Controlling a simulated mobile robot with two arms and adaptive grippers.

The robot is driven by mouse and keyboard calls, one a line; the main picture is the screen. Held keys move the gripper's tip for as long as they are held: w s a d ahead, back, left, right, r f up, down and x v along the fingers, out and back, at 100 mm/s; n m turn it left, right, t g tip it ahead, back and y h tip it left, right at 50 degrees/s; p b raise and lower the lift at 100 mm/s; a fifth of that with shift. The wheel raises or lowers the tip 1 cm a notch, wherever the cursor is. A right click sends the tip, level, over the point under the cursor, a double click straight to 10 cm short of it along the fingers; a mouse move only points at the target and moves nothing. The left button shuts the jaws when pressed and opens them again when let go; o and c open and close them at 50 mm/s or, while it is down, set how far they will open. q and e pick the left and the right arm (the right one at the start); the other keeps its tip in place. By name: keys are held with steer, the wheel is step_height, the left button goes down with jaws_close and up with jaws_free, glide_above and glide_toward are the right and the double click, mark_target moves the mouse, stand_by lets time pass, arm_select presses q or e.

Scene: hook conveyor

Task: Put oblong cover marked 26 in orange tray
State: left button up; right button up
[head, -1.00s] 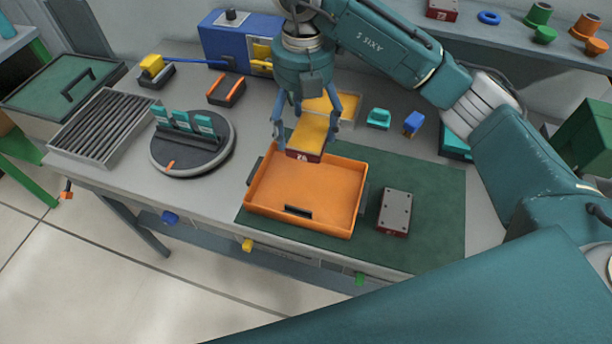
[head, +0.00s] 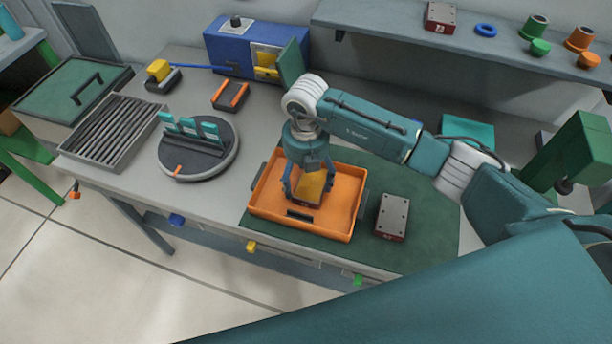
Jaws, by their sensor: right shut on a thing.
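The orange tray (head: 333,225) lies on the green mat at the front of the bench. My right gripper (head: 308,190) points down inside the tray's outline and is shut on the oblong cover (head: 311,188). The cover has a yellow top and a dark red front edge; its marking is too small to read now, though it looked like 26 earlier. The cover is at or just above the tray floor; I cannot tell whether it touches. The gripper and wrist hide part of the cover and the tray's back. My left gripper is not in view.
A grey cover with a dark red edge (head: 392,216) lies on the green mat (head: 425,240), right of the tray. A round turntable (head: 200,160) with teal pieces stands to the left. A blue machine (head: 228,50) is behind. A shelf (head: 390,22) runs along the back right.

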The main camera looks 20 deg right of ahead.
mark_target(306, 182)
steer(key=shift+f, duration=0.1)
steer(key=o, duration=1.8)
steer(key=shift+f, duration=0.1)
steer(key=shift+c, duration=0.2)
step_height(306, 182, up, 12)
steer(key=b, duration=0.4)
steer(key=shift+r+b, duration=0.2)
steer(key=shift+b, duration=0.1)
steer(key=shift+s+f, duration=0.1)
